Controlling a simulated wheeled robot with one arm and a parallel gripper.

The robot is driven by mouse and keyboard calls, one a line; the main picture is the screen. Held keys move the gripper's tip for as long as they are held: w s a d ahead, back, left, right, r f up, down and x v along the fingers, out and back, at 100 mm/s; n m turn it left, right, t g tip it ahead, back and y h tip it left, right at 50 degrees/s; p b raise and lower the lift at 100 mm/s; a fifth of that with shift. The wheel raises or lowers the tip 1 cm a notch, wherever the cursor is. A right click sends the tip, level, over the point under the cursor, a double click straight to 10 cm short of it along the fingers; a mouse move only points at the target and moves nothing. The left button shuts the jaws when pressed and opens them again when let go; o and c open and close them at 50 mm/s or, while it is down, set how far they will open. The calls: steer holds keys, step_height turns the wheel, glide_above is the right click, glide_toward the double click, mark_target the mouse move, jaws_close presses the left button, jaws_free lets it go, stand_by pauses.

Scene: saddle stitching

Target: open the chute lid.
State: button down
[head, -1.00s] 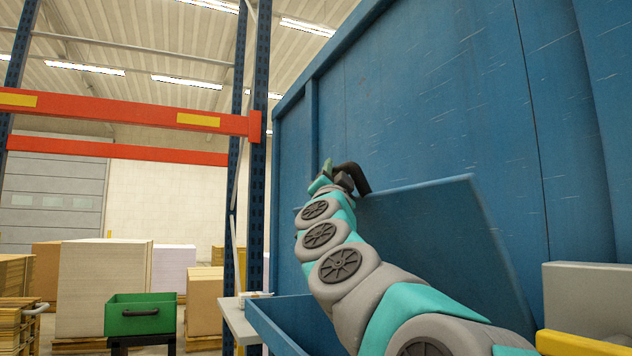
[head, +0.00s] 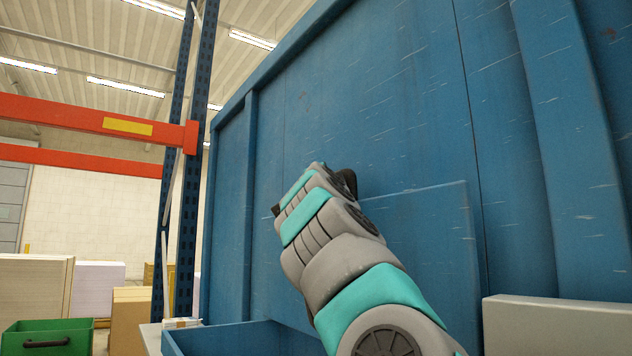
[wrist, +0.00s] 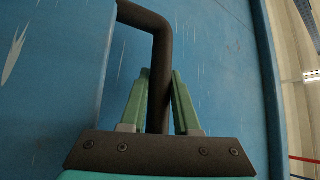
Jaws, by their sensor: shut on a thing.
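The chute lid (head: 430,235) is a blue panel at the blue wall, seen in the head view right of my arm. It stands nearly upright, close to the wall. Its left part is hidden behind my arm. In the wrist view the black bent handle (wrist: 160,55) runs down between the green fingers of my gripper (wrist: 160,76). The gripper is shut on this handle. In the head view my wrist covers most of the gripper and handle. The blue open chute trough (head: 245,335) is below the lid.
The tall blue machine wall (head: 390,110) fills the right side. A grey box-like part (head: 555,325) is at lower right. At left are a blue rack post (head: 180,150) with orange beams (head: 70,115), a green bin (head: 48,338) and stacked boxes (head: 35,290).

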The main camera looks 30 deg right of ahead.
steer(key=shift+d+f, duration=0.4)
steer(key=shift+d, duration=0.05)
steer(key=c, duration=0.9)
jaws_free()
steer(key=shift+d, duration=0.1)
steer(key=shift+o, duration=1.2)
steer(key=shift+s+r, duration=0.1)
steer(key=shift+r, duration=0.05)
steer(key=shift+a, duration=0.2)
steer(key=shift+s+a, duration=0.4)
steer(key=b+v, duration=0.2)
steer(key=v, duration=0.4)
steer(key=shift+s+a+f, duration=0.2)
steer(key=shift+s, duration=0.05)
